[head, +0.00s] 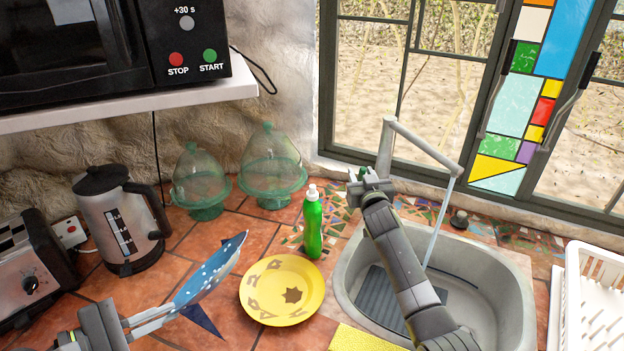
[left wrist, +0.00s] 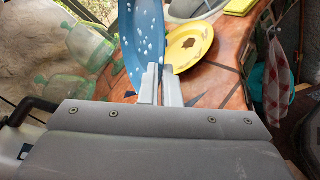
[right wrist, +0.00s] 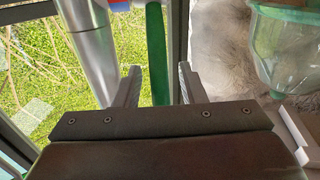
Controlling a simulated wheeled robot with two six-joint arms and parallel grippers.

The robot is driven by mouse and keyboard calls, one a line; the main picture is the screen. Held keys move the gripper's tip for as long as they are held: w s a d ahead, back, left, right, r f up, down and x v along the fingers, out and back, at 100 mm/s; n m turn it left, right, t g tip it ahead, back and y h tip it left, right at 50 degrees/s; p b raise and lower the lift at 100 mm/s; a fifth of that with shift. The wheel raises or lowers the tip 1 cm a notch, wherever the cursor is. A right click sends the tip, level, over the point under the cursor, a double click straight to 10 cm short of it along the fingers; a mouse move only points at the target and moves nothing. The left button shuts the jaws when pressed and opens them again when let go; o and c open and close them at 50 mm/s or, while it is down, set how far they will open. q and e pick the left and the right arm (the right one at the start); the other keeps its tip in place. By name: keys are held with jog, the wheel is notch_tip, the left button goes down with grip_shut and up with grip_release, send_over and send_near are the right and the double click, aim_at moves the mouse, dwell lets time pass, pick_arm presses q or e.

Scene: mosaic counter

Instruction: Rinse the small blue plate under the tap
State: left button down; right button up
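The small blue plate (head: 212,270), dark blue with white dots, is tilted nearly edge-on above the counter, left of the yellow plate. My left gripper (head: 150,318) is shut on its rim; the left wrist view shows the blue plate (left wrist: 143,40) between the closed fingers (left wrist: 160,85). The grey tap (head: 387,148) stands behind the sink (head: 350,290), and a pale blue water stream (head: 438,222) falls from its spout into the basin. My right gripper (head: 370,184) is beside the tap's base. In the right wrist view its fingers (right wrist: 157,85) are apart, with a green lever (right wrist: 156,50) between them.
A yellow plate (head: 272,306) lies on the tiled counter between the blue plate and the sink. A green bottle (head: 312,225) stands behind it. Glass domes (head: 270,165), a kettle (head: 128,235) and a toaster (head: 25,270) are left. A white rack (head: 600,300) is right of the sink.

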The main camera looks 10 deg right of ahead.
jog(key=shift+w, duration=0.2)
jog(key=shift+s, duration=0.1)
jog(key=shift+c, duration=1)
grip_shut()
